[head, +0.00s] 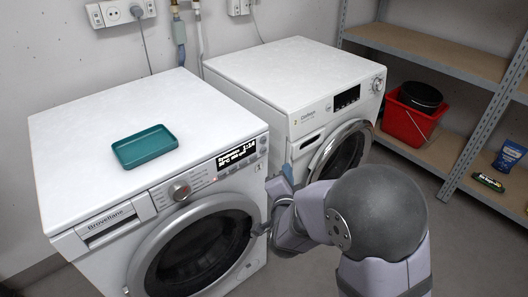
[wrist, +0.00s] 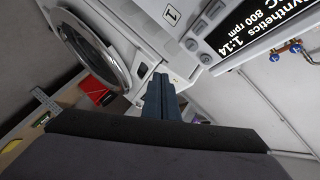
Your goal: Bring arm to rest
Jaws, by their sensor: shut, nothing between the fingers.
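My gripper (wrist: 160,92) shows in the wrist view as two dark blue fingers side by side, shut with nothing between them. In the head view my arm reaches in from the lower right, and the blue fingertips (head: 287,171) are partly hidden behind the wrist. They are near the gap between the left washing machine (head: 110,115) and the right machine (head: 285,65). I cannot tell whether they touch either machine. The left machine's round door (head: 205,250) looks closed, and its display is lit, reading 1:14 and 800 rpm in the wrist view.
A teal tray (head: 145,147) lies on the left machine's top. A red bucket (head: 408,122) with a black pot in it stands on the metal shelf unit (head: 430,50) at the right. A blue pouch (head: 509,156) and a small packet (head: 488,182) are on the lower shelf.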

